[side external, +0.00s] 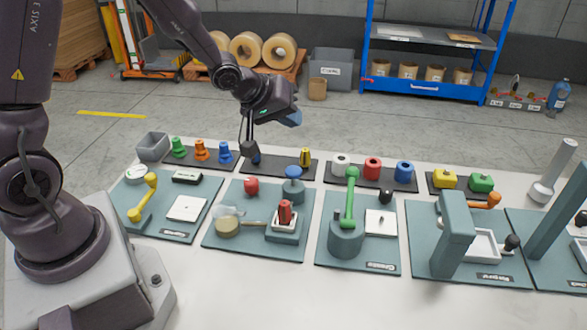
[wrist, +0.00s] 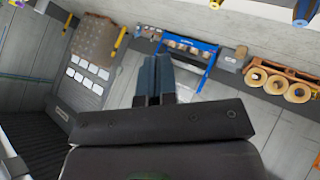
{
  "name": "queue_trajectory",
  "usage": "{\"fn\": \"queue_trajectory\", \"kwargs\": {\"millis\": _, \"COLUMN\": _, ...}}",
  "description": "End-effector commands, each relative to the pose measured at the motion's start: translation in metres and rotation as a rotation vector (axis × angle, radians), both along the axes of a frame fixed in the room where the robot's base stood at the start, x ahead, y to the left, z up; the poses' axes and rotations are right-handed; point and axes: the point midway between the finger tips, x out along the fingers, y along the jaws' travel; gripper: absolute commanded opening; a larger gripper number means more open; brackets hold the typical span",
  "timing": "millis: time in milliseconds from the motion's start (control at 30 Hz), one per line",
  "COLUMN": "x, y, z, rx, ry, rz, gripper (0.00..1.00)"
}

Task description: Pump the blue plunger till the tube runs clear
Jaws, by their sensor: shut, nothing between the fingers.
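The blue plunger (side external: 293,173) is a round blue knob on a grey cylinder, on the second teal board (side external: 243,252) from the left. In front of it are a red part (side external: 285,212) on a grey block and a round clear-walled vessel (side external: 228,225) with a pale tan content, joined by a thin bar or tube. I cannot tell whether the tube is clear. My gripper (side external: 291,118) is above and behind the boards, apart from the plunger. In the wrist view its blue-grey fingers (wrist: 155,78) are shut and empty, pointing toward the room; the plunger is not seen there.
Other teal boards stand to both sides, with a yellow lever (side external: 146,198), a green lever (side external: 350,198) and a grey press-like post (side external: 453,235). Racks of coloured parts line the table's back. A blue shelf (side external: 430,88) stands behind. The white table front (side external: 270,295) is clear.

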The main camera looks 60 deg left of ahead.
Motion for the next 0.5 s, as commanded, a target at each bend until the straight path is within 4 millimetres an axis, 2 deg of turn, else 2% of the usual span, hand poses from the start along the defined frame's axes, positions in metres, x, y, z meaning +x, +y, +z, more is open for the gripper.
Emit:
{"fn": "queue_trajectory", "kwargs": {"millis": 167, "x": 0.0, "y": -0.001, "z": -0.015, "rx": -0.003, "ry": 0.006, "rz": -0.002, "gripper": 0.0}}
{"fn": "queue_trajectory", "kwargs": {"millis": 500, "x": -0.001, "y": -0.001, "z": -0.062, "rx": 0.001, "ry": 0.006, "rz": -0.001, "gripper": 0.0}}
